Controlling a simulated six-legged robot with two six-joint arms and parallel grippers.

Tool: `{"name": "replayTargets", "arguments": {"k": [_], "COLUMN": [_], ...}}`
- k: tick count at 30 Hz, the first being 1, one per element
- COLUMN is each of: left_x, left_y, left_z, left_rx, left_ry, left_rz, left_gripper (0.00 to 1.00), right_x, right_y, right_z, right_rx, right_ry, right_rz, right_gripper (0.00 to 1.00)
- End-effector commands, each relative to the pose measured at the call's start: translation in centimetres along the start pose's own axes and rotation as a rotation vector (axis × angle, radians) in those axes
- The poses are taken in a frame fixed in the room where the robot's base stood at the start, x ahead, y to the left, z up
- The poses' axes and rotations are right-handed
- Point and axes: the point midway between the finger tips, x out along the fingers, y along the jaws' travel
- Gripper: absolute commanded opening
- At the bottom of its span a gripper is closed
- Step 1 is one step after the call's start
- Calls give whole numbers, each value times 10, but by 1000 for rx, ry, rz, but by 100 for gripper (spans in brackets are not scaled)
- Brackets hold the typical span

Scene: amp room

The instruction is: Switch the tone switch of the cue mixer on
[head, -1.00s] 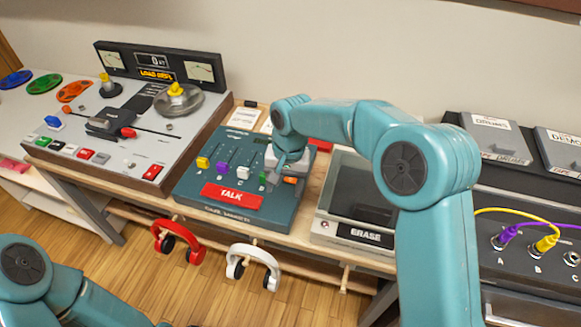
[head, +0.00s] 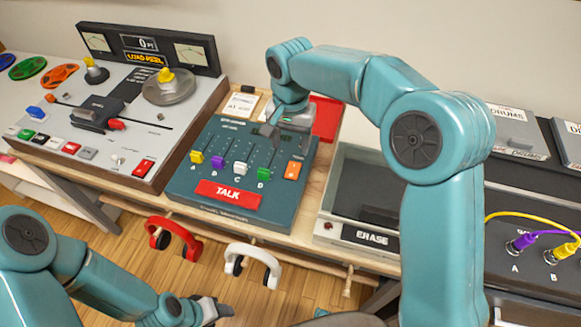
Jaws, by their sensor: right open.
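The cue mixer (head: 262,218) is a teal panel with a red TALK button (head: 228,194) and lettered sliders A to D with yellow, purple, white and green caps. An orange switch (head: 293,170) stands at its right side; its label is too small to read, and I cannot tell its position. My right gripper (head: 268,131) is open and empty above the mixer's back part, apart from the orange switch. The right arm hides part of the mixer's back right corner. My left gripper (head: 218,309) is low at the bottom, away from the mixer; its jaws are unclear.
A tape machine (head: 185,135) with a yellow-knobbed reel stands left of the mixer. A clear-lidded ERASE box (head: 368,238) stands to the right. Red headphones (head: 176,236) and white headphones (head: 254,258) hang below the front edge. Yellow and purple cables (head: 530,222) are at far right.

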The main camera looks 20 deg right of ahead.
Motion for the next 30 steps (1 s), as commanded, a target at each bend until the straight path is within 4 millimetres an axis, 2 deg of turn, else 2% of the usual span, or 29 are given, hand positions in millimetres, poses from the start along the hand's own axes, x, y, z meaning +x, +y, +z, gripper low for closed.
{"name": "replayTargets", "arguments": {"k": [1,6,12,18,26,27,29,30], "left_x": [2,3,3,3,3,3,3,3], "left_y": [-1,-1,-1,-1,-1,-1,-1,-1], "left_z": [0,0,0,0,0,0,0,0], "left_rx": [0,0,0,0,0,0,0,0], "left_ry": [0,0,0,0,0,0,0,0], "left_rz": [0,0,0,0,0,0,0,0], "left_gripper": [53,53,53,53,53,53,53,53], "right_x": [14,55,92,108,110,110,110,110], "right_y": [1,0,-1,-2,-2,-2,-2,-2], "right_z": [1,0,-1,-3,-4,-4,-4,-4], "right_rx": [0,0,0,1,1,1,1,1], "right_ry": [-3,-3,-2,0,1,1,1,1], "right_rz": [4,4,3,0,-1,0,0,0], "right_gripper": [62,62,62,62,62,58,39,26]}}
